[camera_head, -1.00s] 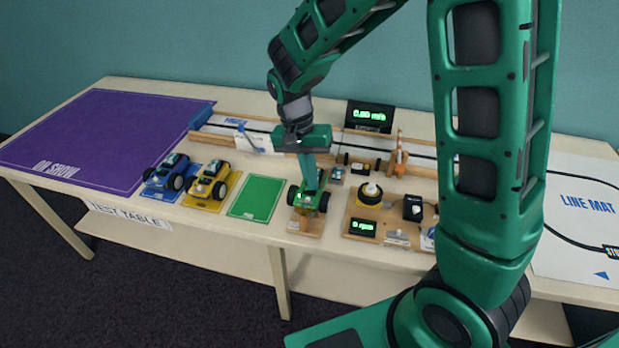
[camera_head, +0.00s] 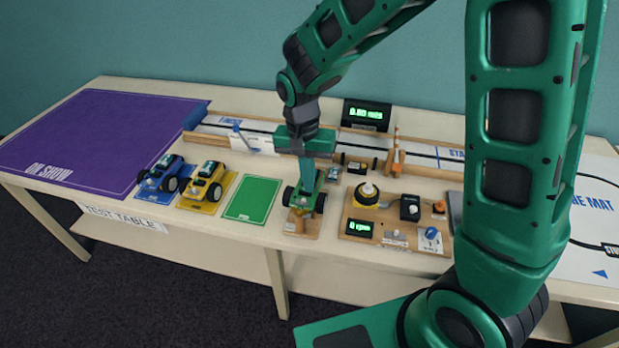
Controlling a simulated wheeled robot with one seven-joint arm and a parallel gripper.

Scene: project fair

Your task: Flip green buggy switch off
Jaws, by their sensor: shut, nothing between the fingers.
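The green buggy (camera_head: 305,199) stands on a small wooden stand (camera_head: 301,225) near the table's front edge, right of the green mat. My gripper (camera_head: 306,186) points down with its fingertips at the top of the buggy. It is shut with nothing held. The fingers cover part of the buggy's top, so I cannot make out the switch or its position. Whether the fingertips touch it is too small to tell.
Blue buggy (camera_head: 160,174) and yellow buggy (camera_head: 205,186) stand left of the empty green mat (camera_head: 252,199). A wooden test board (camera_head: 372,240) with a dial and display stands close on the right. A track with a display (camera_head: 367,115) runs behind. The purple mat (camera_head: 95,150) is clear.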

